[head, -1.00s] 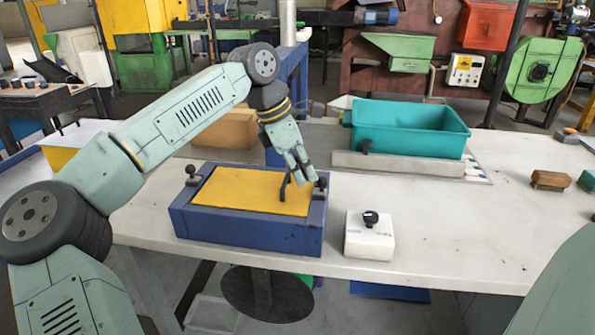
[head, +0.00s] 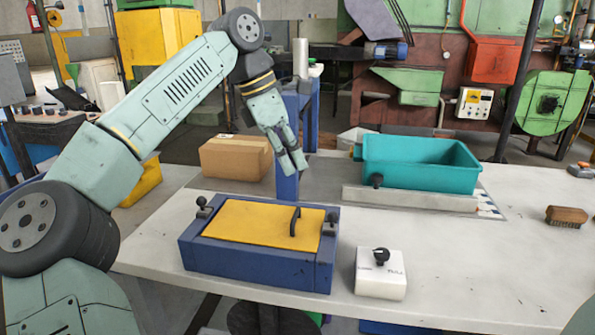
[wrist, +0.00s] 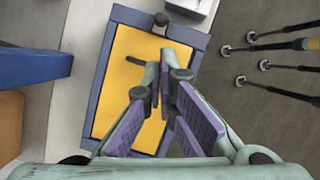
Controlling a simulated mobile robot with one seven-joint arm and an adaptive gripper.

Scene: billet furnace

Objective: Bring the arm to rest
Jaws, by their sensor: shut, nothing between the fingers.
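My gripper (head: 297,169) is shut and empty in the head view. It is in the air above and behind the blue box with the yellow lid, apart from the lid's black handle (head: 294,221). My arm reaches in from the left, bent at its elbow, with the gripper hanging down and tilted. In the wrist view my gripper (wrist: 163,88) shows its purple-padded fingers in front of the yellow lid (wrist: 118,85). The blue box (head: 258,268) stands on the white table with the lid lying on it.
A white block with a black knob (head: 379,276) stands right of the blue box. A teal bin (head: 420,180), a cardboard box (head: 236,158) and a blue post (head: 287,180) are behind. A brush (head: 566,216) lies at the right. The table (head: 470,265) is clear at front right.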

